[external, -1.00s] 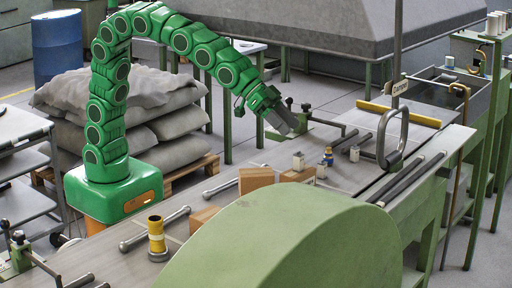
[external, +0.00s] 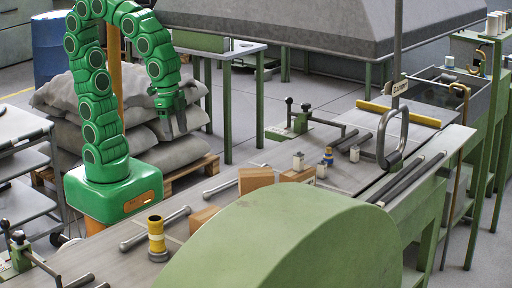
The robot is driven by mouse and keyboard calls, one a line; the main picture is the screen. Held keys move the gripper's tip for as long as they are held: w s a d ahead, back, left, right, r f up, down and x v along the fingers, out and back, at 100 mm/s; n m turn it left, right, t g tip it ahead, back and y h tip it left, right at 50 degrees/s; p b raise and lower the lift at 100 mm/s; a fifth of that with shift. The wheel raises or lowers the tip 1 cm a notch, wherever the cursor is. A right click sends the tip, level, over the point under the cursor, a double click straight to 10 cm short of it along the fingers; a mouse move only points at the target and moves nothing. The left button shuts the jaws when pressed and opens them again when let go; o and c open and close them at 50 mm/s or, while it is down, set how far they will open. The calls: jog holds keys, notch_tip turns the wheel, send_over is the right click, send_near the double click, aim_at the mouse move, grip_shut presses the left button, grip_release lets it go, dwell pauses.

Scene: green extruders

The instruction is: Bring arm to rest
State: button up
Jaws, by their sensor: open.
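My gripper (external: 173,128) hangs from the folded green arm, fingers pointing down, in front of the stacked sacks and behind the far edge of the work table. It is open and nothing shows between its fingers. The arm rises from its green base (external: 115,192) at the left and bends over in a tight arch.
The grey work table (external: 230,205) holds wooden blocks (external: 256,179), a yellow cylinder (external: 156,236), metal bars and small containers (external: 328,157). Grey sacks (external: 130,140) lie on a pallet behind my arm. A large green rounded cover (external: 280,235) fills the foreground. A grey hood (external: 320,25) hangs behind.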

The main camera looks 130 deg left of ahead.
jog(key=s+d+f+g, duration=0.1)
jog(key=s, duration=0.7)
jog(key=s+d+f+m+g, duration=0.1)
jog(key=s+g, duration=0.1)
jog(key=s, duration=0.6)
jog(key=shift+s+f+g+h, duration=0.25)
jog(key=shift+s+g+h, duration=0.05)
jog(key=shift+s, duration=0.05)
